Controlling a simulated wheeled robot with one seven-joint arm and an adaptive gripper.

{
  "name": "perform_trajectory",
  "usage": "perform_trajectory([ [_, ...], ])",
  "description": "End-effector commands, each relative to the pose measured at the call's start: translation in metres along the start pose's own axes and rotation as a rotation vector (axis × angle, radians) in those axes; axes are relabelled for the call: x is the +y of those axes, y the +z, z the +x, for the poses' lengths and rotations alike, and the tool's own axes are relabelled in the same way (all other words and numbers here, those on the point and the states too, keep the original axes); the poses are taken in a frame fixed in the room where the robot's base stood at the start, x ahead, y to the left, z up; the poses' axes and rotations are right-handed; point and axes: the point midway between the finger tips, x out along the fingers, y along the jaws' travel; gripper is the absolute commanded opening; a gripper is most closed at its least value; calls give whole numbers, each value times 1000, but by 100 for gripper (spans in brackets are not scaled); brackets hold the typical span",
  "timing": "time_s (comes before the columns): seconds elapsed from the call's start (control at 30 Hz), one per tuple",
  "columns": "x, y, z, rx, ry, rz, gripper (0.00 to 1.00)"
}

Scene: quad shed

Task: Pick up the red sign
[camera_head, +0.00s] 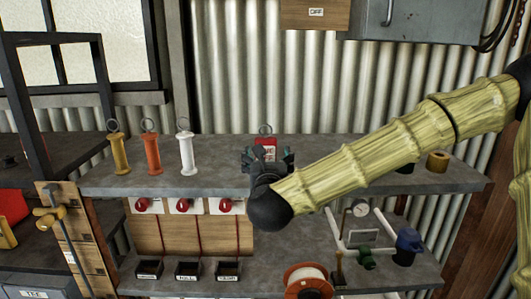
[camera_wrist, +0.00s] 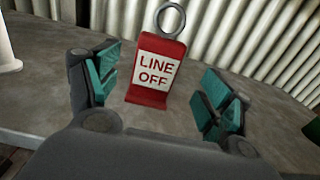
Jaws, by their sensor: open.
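The red sign (camera_wrist: 152,75) stands upright on the grey shelf, with a white panel reading "LINE OFF" and a metal ring on top. In the head view the red sign (camera_head: 267,143) stands just behind my gripper, which hides its lower part. My gripper (camera_wrist: 163,92) is open, with a teal-padded finger on either side of the sign's front in the wrist view. Clear gaps show between the sign and both fingers. In the head view my gripper (camera_head: 268,158) is at the shelf's middle, pointing away toward the wall.
On the grey shelf (camera_head: 330,155), yellow (camera_head: 119,153), orange (camera_head: 152,153) and white (camera_head: 187,152) ringed posts stand to the left. A brass cylinder (camera_head: 437,162) stands to the right. A corrugated wall rises behind. A lower shelf holds black bins, a cable reel (camera_head: 307,281) and pipework.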

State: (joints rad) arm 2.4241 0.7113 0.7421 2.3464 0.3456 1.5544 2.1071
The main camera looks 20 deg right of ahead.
Motion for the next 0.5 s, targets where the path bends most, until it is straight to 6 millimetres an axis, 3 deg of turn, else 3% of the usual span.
perform_trajectory([
  [0.5, 3, -2, 40, 2, 0, -5, 80],
])
